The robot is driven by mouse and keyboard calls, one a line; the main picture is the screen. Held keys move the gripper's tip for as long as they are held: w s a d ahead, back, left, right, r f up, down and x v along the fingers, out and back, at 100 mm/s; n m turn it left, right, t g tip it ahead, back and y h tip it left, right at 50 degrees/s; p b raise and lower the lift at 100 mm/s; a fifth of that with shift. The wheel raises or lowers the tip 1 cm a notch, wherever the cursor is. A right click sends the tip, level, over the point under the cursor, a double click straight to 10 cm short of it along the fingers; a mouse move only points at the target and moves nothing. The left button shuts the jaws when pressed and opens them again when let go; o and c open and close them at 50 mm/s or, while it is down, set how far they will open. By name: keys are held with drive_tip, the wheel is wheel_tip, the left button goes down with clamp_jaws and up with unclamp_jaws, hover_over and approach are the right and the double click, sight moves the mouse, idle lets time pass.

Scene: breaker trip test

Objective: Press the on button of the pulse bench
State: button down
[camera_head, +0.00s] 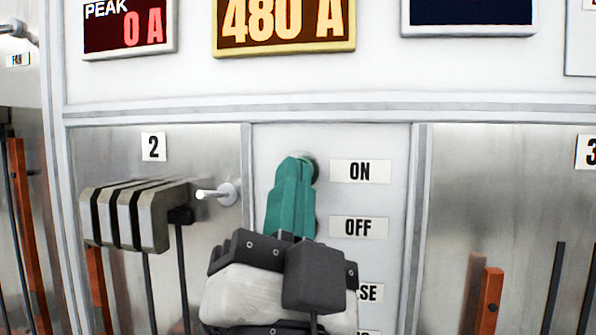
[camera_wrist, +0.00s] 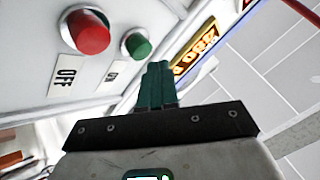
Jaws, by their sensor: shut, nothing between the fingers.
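My gripper (camera_head: 297,162) is shut and empty, its teal fingers pointing up the middle panel. The fingertips cover most of the green on button (camera_head: 314,166), left of the ON label (camera_head: 360,171). In the wrist view, the green on button (camera_wrist: 137,45) is in plain sight just up and left of the shut fingertips (camera_wrist: 158,66). A gap shows between them there. The red off button (camera_wrist: 88,31) is further left, beside the OFF label (camera_wrist: 66,75). In the head view my fingers hide nearly all of the off button, left of its OFF label (camera_head: 358,228).
Above, an amber display (camera_head: 283,22) reads 480 A and a red peak display (camera_head: 128,25) reads 0 A. A grey breaker handle block (camera_head: 137,214) and a metal peg (camera_head: 214,194) stick out at left. Orange bars (camera_head: 486,302) stand in the side bays.

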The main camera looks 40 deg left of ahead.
drive_tip(key=shift+w+a, duration=0.1)
drive_tip(key=shift+w, duration=0.05)
drive_tip(key=shift+w+a, duration=0.15)
drive_tip(key=shift+w, duration=0.1)
drive_tip(key=shift+w+a+b, duration=0.25)
drive_tip(key=shift+w+b, duration=0.1)
drive_tip(key=shift+w, duration=0.05)
idle(0.9)
drive_tip(key=shift+s+d, duration=0.1)
drive_tip(key=shift+s, duration=0.05)
drive_tip(key=shift+s+d+b, duration=0.4)
drive_tip(key=shift+s, duration=0.25)
drive_tip(key=shift+s+d+b, duration=0.3)
drive_tip(key=shift+s+d, duration=0.15)
drive_tip(key=shift+s, duration=0.25)
drive_tip(key=shift+s+d+b, duration=0.25)
drive_tip(key=shift+s+d, duration=0.15)
drive_tip(key=shift+s, duration=0.3)
drive_tip(key=shift+s+d+b, duration=0.3)
drive_tip(key=shift+s+d, duration=0.15)
drive_tip(key=shift+s, duration=0.25)
